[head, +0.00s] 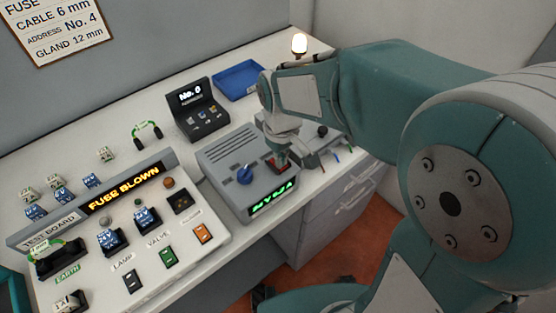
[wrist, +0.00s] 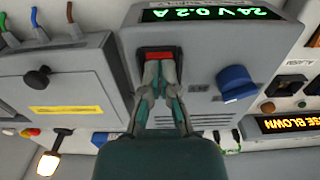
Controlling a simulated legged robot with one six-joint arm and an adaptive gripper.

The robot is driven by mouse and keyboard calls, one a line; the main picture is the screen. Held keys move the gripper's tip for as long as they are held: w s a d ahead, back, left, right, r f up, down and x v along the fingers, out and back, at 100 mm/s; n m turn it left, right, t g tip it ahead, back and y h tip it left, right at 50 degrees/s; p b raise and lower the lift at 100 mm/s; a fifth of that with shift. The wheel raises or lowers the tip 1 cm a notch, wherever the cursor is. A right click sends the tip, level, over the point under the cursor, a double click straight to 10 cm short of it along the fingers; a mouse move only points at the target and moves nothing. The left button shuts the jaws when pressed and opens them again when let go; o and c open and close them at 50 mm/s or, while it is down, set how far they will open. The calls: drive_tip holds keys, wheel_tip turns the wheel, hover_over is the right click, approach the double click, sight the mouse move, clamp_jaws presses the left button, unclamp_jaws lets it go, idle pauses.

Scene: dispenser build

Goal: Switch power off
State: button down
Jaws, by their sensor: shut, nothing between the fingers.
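The grey power supply box (head: 220,160) stands on the bench, with a blue knob (head: 244,175) and a lit green display (head: 272,198). In the wrist view the display (wrist: 210,14) reads about 24 V 0.2 A. A red switch (wrist: 160,56) in a dark frame sits on the box beside the knob (wrist: 236,82); it also shows in the head view (head: 279,166). My gripper (wrist: 161,78) is shut and empty, its fingertips at the lower edge of the red switch. I cannot tell whether they touch it. The fingers hide part of the switch.
A test board (head: 190,212) on the left shows a lit "FUSE BLOWN" display (head: 124,187). A grey box (wrist: 62,85) with cables stands beside the supply. Behind are a dark "No. 0" device (head: 195,108), a blue tray (head: 238,80) and a lit lamp (head: 299,44).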

drive_tip(key=shift+f, duration=0.15)
drive_tip(key=shift+r, duration=3.55)
drive_tip(key=s+d+r+m+t, duration=0.4)
drive_tip(key=s+d+m+t, duration=0.1)
drive_tip(key=s+d, duration=0.5)
drive_tip(key=s+m, duration=0.1)
drive_tip(key=s, duration=0.1)
drive_tip(key=shift+s+d+m+t, duration=0.3)
drive_tip(key=shift+s+d+m, duration=0.05)
drive_tip(key=shift+d+m, duration=0.05)
drive_tip(key=shift+a, duration=0.1)
